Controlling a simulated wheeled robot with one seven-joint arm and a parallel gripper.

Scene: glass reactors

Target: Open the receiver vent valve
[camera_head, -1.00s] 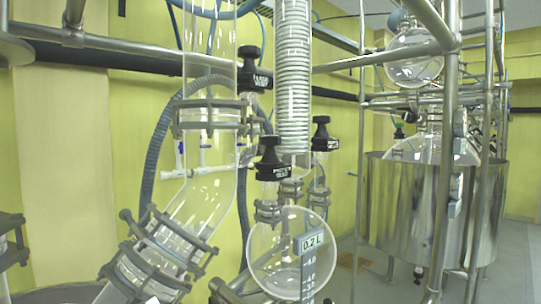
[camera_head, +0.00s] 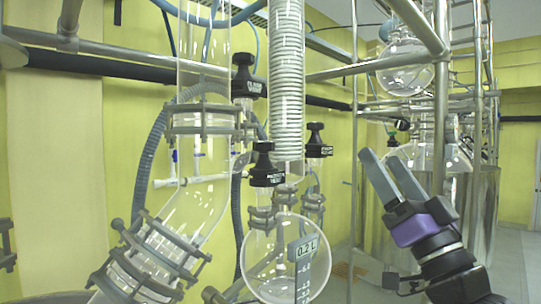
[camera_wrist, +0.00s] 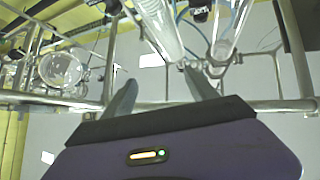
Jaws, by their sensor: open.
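Three black-knobbed valves show in the head view: an upper one (camera_head: 248,78), a lower middle one (camera_head: 265,166) and a right one (camera_head: 317,141). Their labels are too small to read, so I cannot tell which is the receiver vent valve. The round glass receiver (camera_head: 268,262), with a 0.2 L label, sits below the middle and right valves. My gripper (camera_head: 382,157) is open and empty, pointing up, to the right of the valves and apart from them. In the wrist view its fingers (camera_wrist: 160,90) stand apart with nothing gripped.
A coiled glass condenser (camera_head: 287,80) hangs above the receiver. A wide bent glass pipe (camera_head: 200,205) with grey clamps stands left. Metal frame pipes (camera_head: 440,110) rise behind my gripper, near a steel vessel (camera_head: 485,215). Metal rails (camera_wrist: 270,105) cross the wrist view.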

